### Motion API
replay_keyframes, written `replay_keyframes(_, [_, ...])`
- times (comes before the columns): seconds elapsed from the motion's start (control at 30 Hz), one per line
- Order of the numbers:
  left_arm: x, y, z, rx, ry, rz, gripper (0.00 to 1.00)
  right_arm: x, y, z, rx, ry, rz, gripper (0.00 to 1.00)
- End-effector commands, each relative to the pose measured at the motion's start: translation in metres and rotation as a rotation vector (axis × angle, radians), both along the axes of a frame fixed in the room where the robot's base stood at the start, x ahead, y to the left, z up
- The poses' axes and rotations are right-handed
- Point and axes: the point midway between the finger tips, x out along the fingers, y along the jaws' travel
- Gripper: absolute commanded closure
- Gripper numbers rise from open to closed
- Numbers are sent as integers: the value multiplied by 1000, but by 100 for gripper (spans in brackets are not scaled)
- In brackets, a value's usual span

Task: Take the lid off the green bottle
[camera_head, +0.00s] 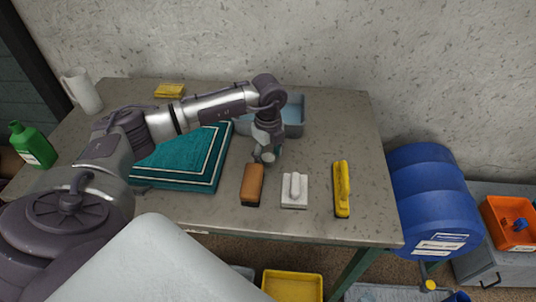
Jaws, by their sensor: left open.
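The green bottle (34,146) stands on the table near its left edge, leaning in the picture, with a white label near its base. Its green lid (15,126) is on top of it. My left arm comes in from the left and reaches across the table. My left gripper (267,158) points down over the middle of the table, open and empty, well to the right of the bottle. It is just above an orange-brown brush (252,184). My right gripper is out of view.
A folded teal rug (180,165) lies under my left arm. A grey-blue tub (293,116), a white-handled brush (294,190), a yellow brush (342,188), a yellow sponge (169,90) and a white jug (82,90) are on the table (335,125).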

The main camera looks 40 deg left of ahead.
Motion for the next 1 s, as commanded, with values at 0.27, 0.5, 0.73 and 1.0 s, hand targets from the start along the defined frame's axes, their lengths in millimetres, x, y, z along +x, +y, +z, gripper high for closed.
replay_keyframes(0.27, [2, 0, 50, 0, -8, -1, 38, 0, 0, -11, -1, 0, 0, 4])
replay_keyframes(0.5, [1, 0, 98, -1, -7, 0, 38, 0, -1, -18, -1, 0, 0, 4])
replay_keyframes(0.73, [1, 0, 118, 0, -3, 0, 38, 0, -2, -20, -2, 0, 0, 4])
replay_keyframes(1.0, [1, 0, 120, -1, -2, 0, 38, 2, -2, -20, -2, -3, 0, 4])
